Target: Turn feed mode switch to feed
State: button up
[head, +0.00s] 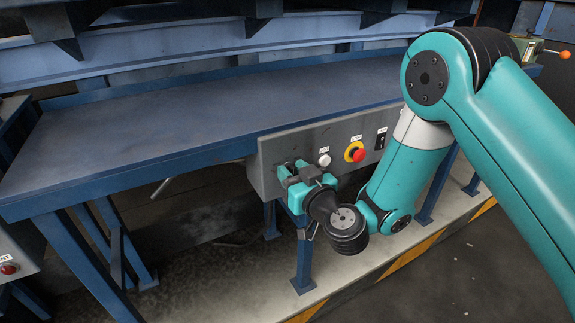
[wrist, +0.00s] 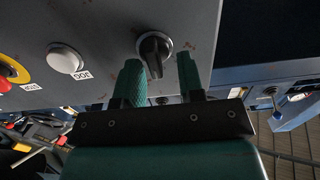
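The feed mode switch looks to be the black rotary knob (wrist: 154,54) on the grey control panel (wrist: 100,38); its label is not readable. In the wrist view it sits between the two green fingers of my gripper (wrist: 158,82), with a gap on each side. My gripper is open, and its fingertips reach close to the panel face. In the head view my gripper (head: 300,172) is at the left end of the panel (head: 337,137) and hides the knob.
Right of my gripper in the head view are a white button (head: 324,160), a red emergency stop (head: 358,155) on yellow, and a black switch (head: 380,140). The blue table (head: 180,120) stands above and behind. A yellow-black floor edge (head: 410,258) runs below.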

jog(key=shift+w+r, duration=0.2)
jog(key=shift+r, duration=0.05)
jog(key=shift+d+r, duration=0.1)
jog(key=shift+d, duration=0.05)
grip_shut()
jog(key=shift+m, duration=0.3)
jog(key=m, duration=0.4)
jog(key=shift+w+d, duration=0.15)
jog(key=shift+d, duration=0.1)
jog(key=m, duration=0.1)
jog(key=m+b, duration=0.1)
jog(key=m, duration=0.3)
jog(key=shift+w+d+f, duration=0.1)
jog(key=shift+d+f, duration=0.05)
jog(key=shift+f, duration=0.2)
jog(key=shift+m, duration=0.3)
